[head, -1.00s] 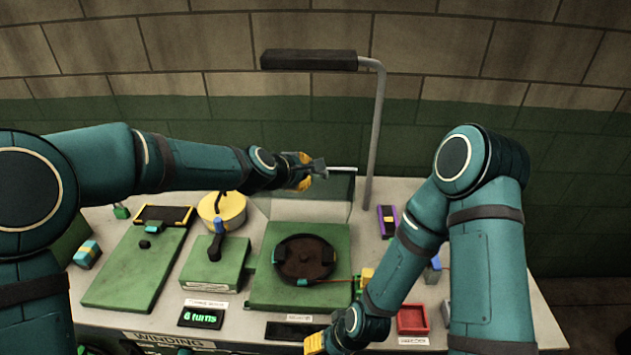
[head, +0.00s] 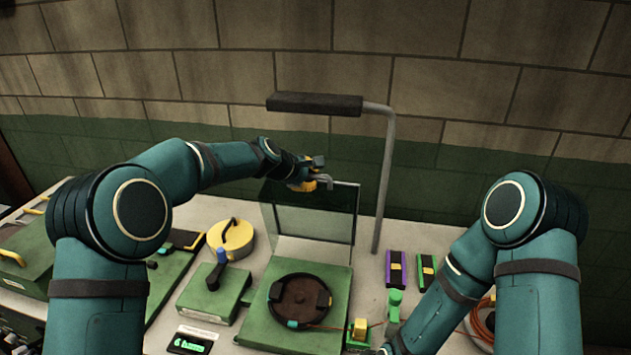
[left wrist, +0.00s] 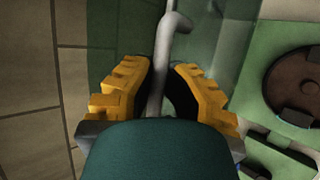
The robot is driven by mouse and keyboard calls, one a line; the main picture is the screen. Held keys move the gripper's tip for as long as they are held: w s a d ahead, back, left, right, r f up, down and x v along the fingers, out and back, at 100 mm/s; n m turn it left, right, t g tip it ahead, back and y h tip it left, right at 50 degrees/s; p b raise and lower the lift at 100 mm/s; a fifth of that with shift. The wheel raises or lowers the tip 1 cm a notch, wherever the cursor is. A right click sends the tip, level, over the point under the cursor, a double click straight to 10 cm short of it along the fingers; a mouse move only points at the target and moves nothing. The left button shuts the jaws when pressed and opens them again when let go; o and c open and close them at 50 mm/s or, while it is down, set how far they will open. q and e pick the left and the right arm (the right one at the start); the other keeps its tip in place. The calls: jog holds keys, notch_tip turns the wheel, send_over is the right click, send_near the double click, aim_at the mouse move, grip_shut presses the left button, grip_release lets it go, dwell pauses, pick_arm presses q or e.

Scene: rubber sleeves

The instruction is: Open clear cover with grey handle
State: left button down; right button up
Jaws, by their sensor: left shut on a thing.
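The clear cover (head: 312,222) stands raised, roughly upright, at the back of a green base (head: 330,285) with a dark round disc (head: 300,299) on it. My left gripper (head: 318,184) is at the cover's top edge. In the left wrist view, the grey handle (left wrist: 160,75) runs between the yellow fingers of this gripper (left wrist: 163,90), which is shut on it. The handle is mostly hidden behind the gripper in the head view. My right arm reaches down to the bottom edge, and its gripper is out of the picture.
A grey post with a black top bar (head: 315,104) rises right of the cover. A yellow round container (head: 231,238) and a green box with a crank (head: 214,292) stand left of the base. Purple (head: 396,270) and green blocks lie to the right.

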pick_arm(q)
jog(key=shift+w+d+r, duration=0.2)
jog(key=shift+w+d, duration=0.1)
jog(key=shift+w, duration=0.4)
jog(key=c, duration=1)
grip_release()
jog(key=shift+s, duration=0.1)
jog(key=shift+a, duration=0.1)
jog(key=v, duration=1.2)
jog(key=shift+w+r, duration=0.15)
jog(key=shift+w, duration=0.05)
